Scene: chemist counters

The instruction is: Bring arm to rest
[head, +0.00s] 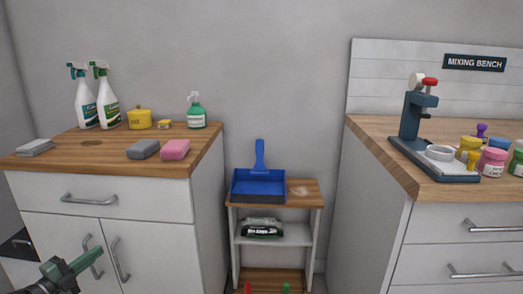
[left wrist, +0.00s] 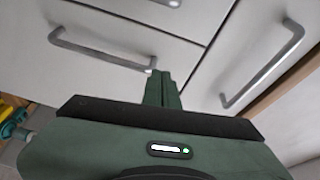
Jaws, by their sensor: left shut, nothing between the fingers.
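My left gripper (head: 94,254) is at the lower left of the head view, in front of the left cabinet (head: 160,228). Its dark green fingers are shut with nothing between them. In the left wrist view the closed fingers (left wrist: 162,76) point toward white cabinet fronts, between two grey bar handles. The fingertips appear close to one handle (left wrist: 100,48); I cannot tell whether they touch it. My right gripper is not in view.
Spray bottles (head: 107,100), sponges (head: 175,149) and a yellow container (head: 139,118) stand on the left counter. A blue dustpan (head: 258,187) sits on the low shelf. The mixing bench (head: 380,145) at right holds a dark press (head: 411,125) and several jars.

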